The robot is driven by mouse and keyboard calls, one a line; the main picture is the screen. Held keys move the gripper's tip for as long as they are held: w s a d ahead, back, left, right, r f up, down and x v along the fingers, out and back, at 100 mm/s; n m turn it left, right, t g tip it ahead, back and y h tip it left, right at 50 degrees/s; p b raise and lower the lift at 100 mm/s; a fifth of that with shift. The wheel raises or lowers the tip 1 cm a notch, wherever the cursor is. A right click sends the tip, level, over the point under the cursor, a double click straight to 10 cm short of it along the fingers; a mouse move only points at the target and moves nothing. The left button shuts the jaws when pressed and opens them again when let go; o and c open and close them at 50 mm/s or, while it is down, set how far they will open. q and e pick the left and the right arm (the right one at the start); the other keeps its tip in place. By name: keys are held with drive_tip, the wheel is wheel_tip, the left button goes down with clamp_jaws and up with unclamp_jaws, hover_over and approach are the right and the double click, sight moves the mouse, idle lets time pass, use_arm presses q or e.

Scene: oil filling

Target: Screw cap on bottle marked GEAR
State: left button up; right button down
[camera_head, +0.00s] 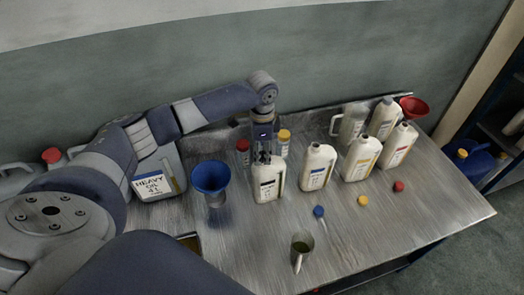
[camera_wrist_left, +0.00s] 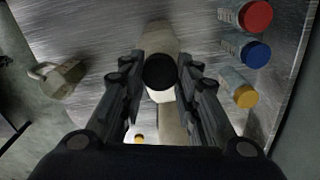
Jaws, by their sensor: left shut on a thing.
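A cream bottle with a black-edged label (camera_head: 268,186) stands upright on the metal table below my left gripper (camera_head: 262,156). The label is too small to read, so I cannot tell if it says GEAR. In the left wrist view my left gripper (camera_wrist_left: 159,80) is shut on a round black cap (camera_wrist_left: 160,72), seen from above over the cream bottle. The cap appears at the bottle's neck. The fingers hide the contact, so I cannot tell how far it is seated. My right gripper is not in view.
Cream bottles with blue (camera_head: 318,168), yellow (camera_head: 361,158) and red (camera_head: 398,147) labels stand to the right. Loose blue (camera_head: 319,211), yellow (camera_head: 362,200) and red (camera_head: 398,186) caps lie in front.

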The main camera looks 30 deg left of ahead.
use_arm(q)
drive_tip(key=shift+f, duration=0.3)
drive_tip(key=o, duration=0.7)
wheel_tip(320, 180, up, 12)
drive_tip(key=shift+r, duration=0.1)
drive_tip(key=shift+s+d, duration=0.1)
